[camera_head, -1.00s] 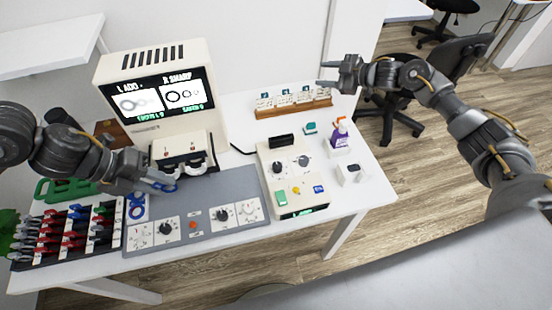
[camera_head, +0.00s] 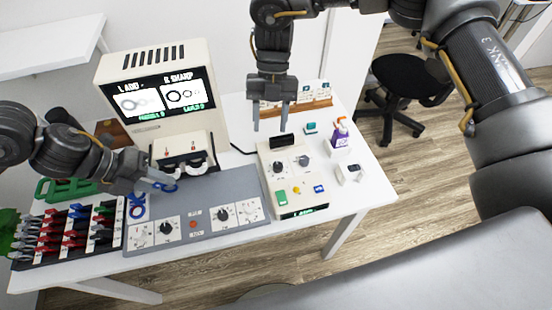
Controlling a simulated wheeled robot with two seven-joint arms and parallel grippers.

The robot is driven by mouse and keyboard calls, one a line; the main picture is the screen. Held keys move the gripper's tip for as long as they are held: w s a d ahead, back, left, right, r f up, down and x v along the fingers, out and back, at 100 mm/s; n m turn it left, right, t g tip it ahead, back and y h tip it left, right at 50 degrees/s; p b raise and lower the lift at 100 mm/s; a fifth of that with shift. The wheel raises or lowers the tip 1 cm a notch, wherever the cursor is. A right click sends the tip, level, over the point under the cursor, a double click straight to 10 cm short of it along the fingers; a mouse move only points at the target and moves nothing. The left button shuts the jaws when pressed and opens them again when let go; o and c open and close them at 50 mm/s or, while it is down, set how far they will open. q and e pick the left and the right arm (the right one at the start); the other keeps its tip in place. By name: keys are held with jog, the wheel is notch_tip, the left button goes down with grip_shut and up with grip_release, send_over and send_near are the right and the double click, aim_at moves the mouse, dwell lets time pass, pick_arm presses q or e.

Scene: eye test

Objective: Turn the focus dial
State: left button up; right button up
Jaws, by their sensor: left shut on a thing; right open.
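A cream control box (camera_head: 262,160) stands on the table with a black dial (camera_head: 278,167) and a grey dial (camera_head: 303,161) on its top. A grey panel (camera_head: 185,192) to its left carries more dials, including black ones (camera_head: 166,227) (camera_head: 222,215). Labels are too small to tell which is the focus dial. My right gripper (camera_head: 270,124) is open and empty, pointing down above the back edge of the control box, behind its dials. My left gripper (camera_head: 160,182) is shut on a blue ring-shaped thing (camera_head: 170,188), partly hidden, in front of the cream viewing machine (camera_head: 120,65).
The machine's screen (camera_head: 165,97) shows two ring pictures, the right one headed SHARP. A rack of coloured-handled lenses (camera_head: 72,237) stands at left.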

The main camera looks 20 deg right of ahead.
aim_at(278, 165)
jog(key=shift+h, duration=0.5)
jog(key=x, duration=0.3)
jog(key=d+x, duration=0.1)
jog(key=x, duration=0.7)
jog(key=shift+s+d, duration=0.15)
jog(key=shift+s, duration=0.1)
jog(key=shift+c, duration=0.5)
jog(key=c, duration=0.9)
jog(key=shift+n, duration=0.4)
jog(key=n+h, duration=0.1)
jog(key=n, duration=0.2)
jog(key=shift+n+h, duration=0.3)
jog(key=shift+n, duration=0.1)
jog(key=shift+a+n+t+h, duration=0.15)
jog(key=shift+n+h, duration=0.2)
jog(key=shift+n, duration=0.6)
jog(key=shift+a+n+t+h, duration=0.15)
jog(key=shift+n+h, duration=0.2)
jog(key=shift+n, duration=0.9)
